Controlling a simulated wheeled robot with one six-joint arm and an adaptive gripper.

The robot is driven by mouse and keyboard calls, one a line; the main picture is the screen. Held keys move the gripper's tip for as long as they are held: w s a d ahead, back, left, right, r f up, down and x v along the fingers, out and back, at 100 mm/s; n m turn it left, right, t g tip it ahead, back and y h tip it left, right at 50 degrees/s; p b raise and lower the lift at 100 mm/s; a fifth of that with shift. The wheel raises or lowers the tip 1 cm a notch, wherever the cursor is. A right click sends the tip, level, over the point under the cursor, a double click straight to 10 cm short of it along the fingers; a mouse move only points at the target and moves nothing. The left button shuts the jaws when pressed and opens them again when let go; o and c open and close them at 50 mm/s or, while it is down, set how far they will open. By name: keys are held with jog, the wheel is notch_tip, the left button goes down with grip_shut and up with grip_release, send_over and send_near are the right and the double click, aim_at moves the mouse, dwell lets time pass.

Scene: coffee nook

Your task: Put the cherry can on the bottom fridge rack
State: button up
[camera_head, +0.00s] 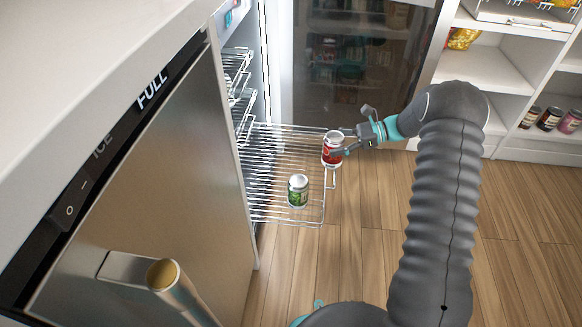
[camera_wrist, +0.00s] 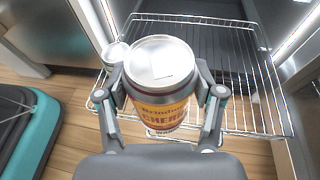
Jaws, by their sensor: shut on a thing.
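The cherry can (camera_head: 333,148) is red with a silver top in the head view. In the wrist view the cherry can (camera_wrist: 163,92) shows its label and lid close up. My gripper (camera_head: 345,144) is shut on the can, with a finger on either side of it in the wrist view (camera_wrist: 164,92). The pulled-out wire fridge rack (camera_head: 280,150) lies under or just beside the can, near the rack's outer right edge. I cannot tell whether the can touches the rack. The rack also fills the upper part of the wrist view (camera_wrist: 230,60).
A green can (camera_head: 298,191) stands on the rack toward its front; its pale top (camera_wrist: 115,54) shows left of the held can. A steel appliance (camera_head: 150,190) stands at the left. White shelves (camera_head: 490,65) stand at the right. Wood floor (camera_head: 380,220) is open.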

jog(key=shift+s+a+f+b, duration=0.15)
jog(key=shift+a+f+b, duration=0.05)
jog(key=shift+a+f, duration=1.4)
jog(key=shift+s+a+f+b, duration=0.15)
jog(key=shift+a+f, duration=1.4)
jog(key=shift+f, duration=0.05)
jog(key=shift+s+a+f+b, duration=0.15)
jog(key=shift+a+f+b, duration=0.05)
jog(key=shift+a+f, duration=1.4)
jog(key=shift+f, duration=0.1)
jog(key=o, duration=1.2)
jog(key=shift+o, duration=0.2)
